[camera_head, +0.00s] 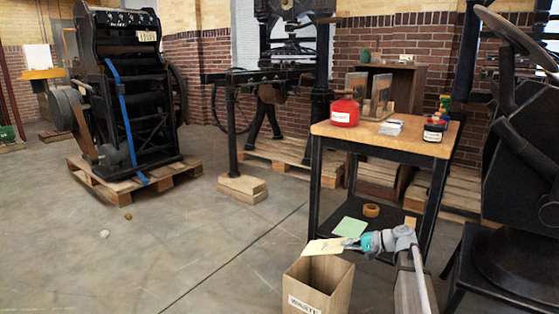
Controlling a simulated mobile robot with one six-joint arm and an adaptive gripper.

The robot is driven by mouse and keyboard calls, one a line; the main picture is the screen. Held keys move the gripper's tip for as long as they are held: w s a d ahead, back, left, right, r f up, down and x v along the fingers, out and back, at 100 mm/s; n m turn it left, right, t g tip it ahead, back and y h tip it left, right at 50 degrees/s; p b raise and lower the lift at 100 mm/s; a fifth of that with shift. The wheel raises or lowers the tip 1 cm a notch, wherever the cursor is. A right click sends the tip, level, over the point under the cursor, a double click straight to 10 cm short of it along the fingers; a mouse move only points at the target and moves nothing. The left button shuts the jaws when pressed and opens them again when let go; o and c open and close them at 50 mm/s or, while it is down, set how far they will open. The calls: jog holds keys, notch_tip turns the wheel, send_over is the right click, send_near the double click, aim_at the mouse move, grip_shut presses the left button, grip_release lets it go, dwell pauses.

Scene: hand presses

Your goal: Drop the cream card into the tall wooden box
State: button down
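The cream card (322,247) is pale yellow and lies roughly flat, above the far rim of the tall wooden box. My gripper (346,243), grey with a teal section behind it, comes in from the right and is shut on the card's right edge. The card sticks out to the left of the fingertips. The tall wooden box (331,294) stands open-topped on the floor below, with a white, partly cut-off label on its front. The inside bottom of the box is hidden.
A wooden-topped table (397,139) stands behind my gripper, holding a red can (345,111) and a dark jar (433,131). A green card (349,227) and a tape roll (371,210) lie on its lower shelf.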

dwell(0.3)
jog(key=c, duration=0.7)
grip_release()
